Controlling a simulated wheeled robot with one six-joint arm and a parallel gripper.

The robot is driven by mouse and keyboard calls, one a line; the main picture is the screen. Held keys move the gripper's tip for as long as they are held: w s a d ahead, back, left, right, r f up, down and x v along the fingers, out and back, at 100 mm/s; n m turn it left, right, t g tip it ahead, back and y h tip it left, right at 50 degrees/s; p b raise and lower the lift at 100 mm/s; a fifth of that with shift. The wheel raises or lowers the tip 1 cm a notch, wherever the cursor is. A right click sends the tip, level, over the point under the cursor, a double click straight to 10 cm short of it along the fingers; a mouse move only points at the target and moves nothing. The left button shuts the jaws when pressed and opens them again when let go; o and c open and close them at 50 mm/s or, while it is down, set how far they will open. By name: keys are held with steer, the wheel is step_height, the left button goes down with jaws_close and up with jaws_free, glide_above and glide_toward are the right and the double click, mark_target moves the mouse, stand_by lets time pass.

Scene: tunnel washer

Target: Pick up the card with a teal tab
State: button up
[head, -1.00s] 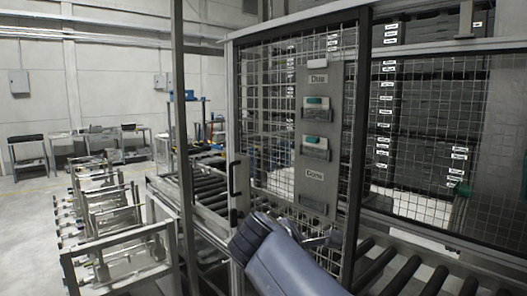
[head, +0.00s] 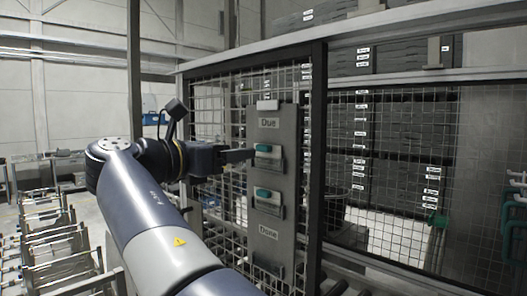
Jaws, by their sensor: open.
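A grey board (head: 290,130) hangs on the mesh fence, with a "Due" label at the top and a "Done" label lower down. Two pale cards sit in holders on it, one above the other. The upper card (head: 271,154) shows a teal tab at its upper left, and the lower card (head: 270,199) also shows a teal tab. My gripper (head: 247,156) is open and points right, with its fingertips at the left side of the upper card. I cannot tell whether they touch it.
The mesh fence (head: 395,135) and its dark post (head: 317,150) stand right around the board. Dark stacked crates (head: 400,120) are behind the mesh. Metal racks (head: 55,240) stand at the lower left.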

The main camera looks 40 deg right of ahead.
mark_target(261, 149)
steer(key=shift+w+d+f+p, duration=0.1)
steer(key=shift+d+p, duration=0.3)
steer(key=shift+d, duration=1.15)
steer(key=shift+w+d+f+p, duration=0.1)
steer(key=shift+d+p, duration=0.3)
steer(key=shift+d, duration=1.15)
steer(key=c, duration=1.1)
steer(key=shift+o, duration=0.2)
steer(key=shift+r, duration=0.15)
steer(key=shift+r, duration=0.5)
steer(key=shift+a+r+b, duration=0.15)
steer(key=shift+a+r, duration=0.15)
steer(key=shift+r, duration=0.25)
steer(key=shift+a+r+b, duration=0.15)
steer(key=shift+a+r, duration=0.1)
steer(key=shift+r, duration=0.25)
steer(key=s+a+b, duration=0.1)
steer(key=a, duration=1.6)
steer(key=shift+s+b, duration=0.25)
steer(key=shift+b, duration=0.05)
